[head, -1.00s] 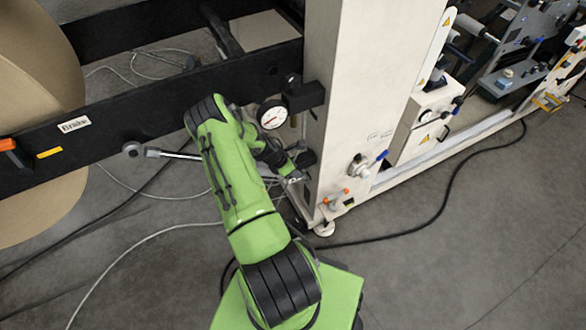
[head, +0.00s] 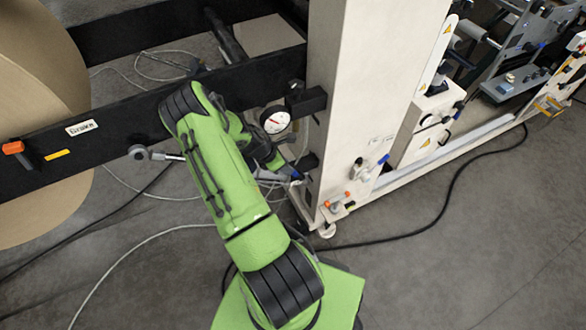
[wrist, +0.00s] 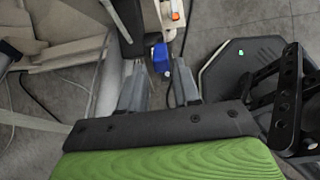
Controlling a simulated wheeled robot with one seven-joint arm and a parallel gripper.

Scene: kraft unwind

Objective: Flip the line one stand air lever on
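A small blue lever handle (wrist: 160,57) shows in the wrist view between the tips of my gripper (wrist: 159,66). The two grey fingers are apart, one on each side of the blue handle; I cannot tell whether either touches it. In the head view my gripper (head: 290,172) is low beside the left face of the cream stand (head: 355,75), with a bit of blue (head: 296,175) at its tip. My arm hides part of this area. A second blue handle (head: 384,159) sits on a valve on the stand's front face.
A dial gauge (head: 275,122) hangs from the black beam (head: 125,120), just above my wrist. The beam carries a label and an orange handle (head: 13,148). A large kraft roll (head: 40,60) is at left. Orange fittings (head: 347,195) are low on the stand. Cables cross the floor.

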